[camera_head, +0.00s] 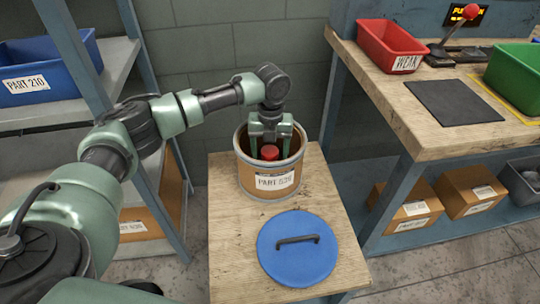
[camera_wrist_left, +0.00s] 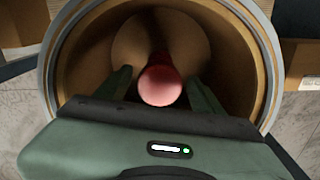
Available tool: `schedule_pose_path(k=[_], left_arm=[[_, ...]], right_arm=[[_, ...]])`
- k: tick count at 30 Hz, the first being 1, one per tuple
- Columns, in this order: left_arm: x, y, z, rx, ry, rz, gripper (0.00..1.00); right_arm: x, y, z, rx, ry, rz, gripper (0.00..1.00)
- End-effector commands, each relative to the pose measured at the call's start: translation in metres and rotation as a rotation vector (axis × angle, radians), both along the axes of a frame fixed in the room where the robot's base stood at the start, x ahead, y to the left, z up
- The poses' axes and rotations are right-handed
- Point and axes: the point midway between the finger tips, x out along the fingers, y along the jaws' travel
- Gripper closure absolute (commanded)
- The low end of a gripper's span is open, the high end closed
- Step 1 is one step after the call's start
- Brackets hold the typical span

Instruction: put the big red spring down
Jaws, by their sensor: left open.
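The big red spring (camera_head: 269,152) is inside a round brown drum labelled PART 530 or similar (camera_head: 262,183). In the left wrist view the red spring (camera_wrist_left: 160,86) shows its round end near the middle of the drum (camera_wrist_left: 66,70). My left gripper (camera_head: 270,150) reaches down into the drum from above. Its two fingers (camera_wrist_left: 160,90) are on either side of the spring, apart from each other, with the jaws open. I cannot tell whether the spring rests on the drum's bottom. My right gripper is not in view.
A blue lid with a black handle (camera_head: 298,258) lies on the wooden table (camera_head: 228,240) in front of the drum. A workbench at right holds a red WEAK bin (camera_head: 390,42), a dark mat (camera_head: 455,102) and a green bin (camera_head: 515,75). A blue bin (camera_head: 45,75) sits on the left shelf.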

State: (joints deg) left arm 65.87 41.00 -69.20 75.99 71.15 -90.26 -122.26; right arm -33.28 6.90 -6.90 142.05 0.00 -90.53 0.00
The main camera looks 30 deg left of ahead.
Motion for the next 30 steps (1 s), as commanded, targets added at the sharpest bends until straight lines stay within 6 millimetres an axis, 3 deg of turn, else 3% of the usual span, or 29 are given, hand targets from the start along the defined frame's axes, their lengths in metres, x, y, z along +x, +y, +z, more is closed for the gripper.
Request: schedule_pose_path(k=[1,5,12,18,30], left_arm=[[0.001,0.000,0.015,-0.001,-0.004,0.001,0.33],[0.001,-0.001,0.046,-0.001,-0.004,0.000,0.33],[0.001,-0.001,0.086,0.000,-0.004,0.000,0.33],[0.001,-0.001,0.100,-0.001,-0.002,0.000,0.33],[0.001,-0.001,0.101,0.000,-0.001,0.000,0.33]], right_arm=[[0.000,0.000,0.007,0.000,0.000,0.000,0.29],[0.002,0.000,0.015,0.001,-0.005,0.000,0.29],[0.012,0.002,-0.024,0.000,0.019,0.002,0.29],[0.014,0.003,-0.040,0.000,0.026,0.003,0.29],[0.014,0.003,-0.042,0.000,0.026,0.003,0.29]])
